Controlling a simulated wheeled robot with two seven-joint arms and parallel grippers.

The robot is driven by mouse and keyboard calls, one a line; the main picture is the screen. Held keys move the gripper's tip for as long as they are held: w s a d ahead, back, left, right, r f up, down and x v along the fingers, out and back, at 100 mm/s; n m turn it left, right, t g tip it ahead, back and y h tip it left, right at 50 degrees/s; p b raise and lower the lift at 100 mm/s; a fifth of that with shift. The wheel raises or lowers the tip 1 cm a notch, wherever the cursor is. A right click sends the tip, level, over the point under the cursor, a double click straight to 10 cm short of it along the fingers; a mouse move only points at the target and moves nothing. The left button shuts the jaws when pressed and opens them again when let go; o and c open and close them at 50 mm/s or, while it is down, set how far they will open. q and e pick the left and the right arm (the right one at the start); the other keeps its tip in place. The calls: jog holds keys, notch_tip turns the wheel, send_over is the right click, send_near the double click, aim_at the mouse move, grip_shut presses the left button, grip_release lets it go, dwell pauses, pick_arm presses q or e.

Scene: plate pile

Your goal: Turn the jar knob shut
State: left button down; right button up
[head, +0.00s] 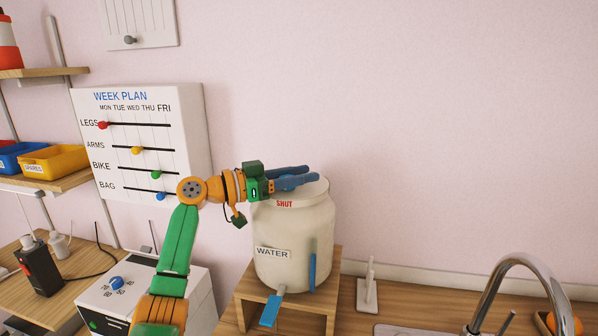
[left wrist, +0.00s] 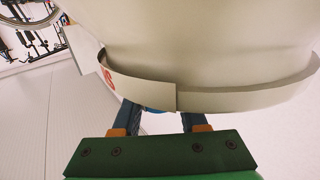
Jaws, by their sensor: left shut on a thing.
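The cream jar (head: 290,235) with a WATER label stands upright on a small wooden stand. Its lid (head: 318,192) carries the red word SHUT at the front rim. My left gripper (head: 310,174) reaches in from the left, with its blue fingers level over the lid top. The knob is hidden by the fingers in the head view. In the left wrist view the two fingers (left wrist: 162,115) pass behind the lid rim (left wrist: 220,100), and a sliver of the blue knob (left wrist: 152,110) shows between them. The gripper is shut on the knob. The knob's pointing direction cannot be told.
A blue tap (head: 270,311) sticks out low on the jar's front. The wooden stand (head: 328,290) is on a counter beside a white upright holder (head: 369,285) and a metal faucet (head: 500,285). A week plan board (head: 185,95) is behind my left arm. The wall area right of the jar is clear.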

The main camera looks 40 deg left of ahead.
pick_arm(q)
jog(key=shift+s+d+m+g+h+p, duration=0.15)
jog(key=shift+m+g+h+p, duration=0.4)
jog(key=shift+m+h, duration=0.4)
jog(key=shift+h, duration=0.35)
jog(key=shift+d+f+g, duration=0.1)
jog(key=shift+f+g, duration=0.05)
jog(key=shift+g, duration=0.1)
jog(key=shift+c, duration=2.2)
grip_release()
jog(key=shift+s+a+f+b, duration=0.2)
jog(key=shift+s+a+b, duration=0.15)
jog(key=shift+s+b, duration=0.25)
jog(key=shift+s+a+f+b, duration=0.2)
jog(key=shift+s+a+b, duration=0.15)
jog(key=shift+b, duration=0.3)
jog(key=v, duration=0.1)
jog(key=b+v, duration=0.1)
jog(key=v, duration=0.2)
jog(key=shift+s+a+r, duration=0.15)
jog(key=shift+r, duration=0.15)
jog(key=shift+s+a+r, duration=0.1)
jog(key=shift+s, duration=0.05)
